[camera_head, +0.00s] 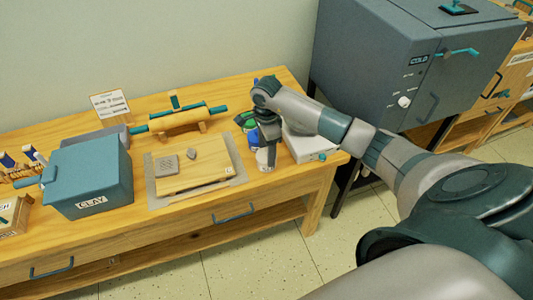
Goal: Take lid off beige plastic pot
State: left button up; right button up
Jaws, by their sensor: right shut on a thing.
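The small pale beige pot (262,167) stands near the front edge of the wooden table, just right of the board. My right gripper (268,153) points down over it from above and is shut at the pot's top, on what appears to be its lid. The gripper's dark fingers hide most of the lid and part of the pot, so I cannot tell whether the lid is seated or raised. My left gripper is not in view.
A wooden board (205,178) on a grey mat lies left of the pot. Green and blue containers (246,121) stand behind the gripper, and a whitish box (305,147) is close on the right. A blue clay bin (92,178) and rolling pin (180,118) are farther left.

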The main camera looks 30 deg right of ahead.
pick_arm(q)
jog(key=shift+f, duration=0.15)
pick_arm(e)
jog(key=shift+r, duration=0.15)
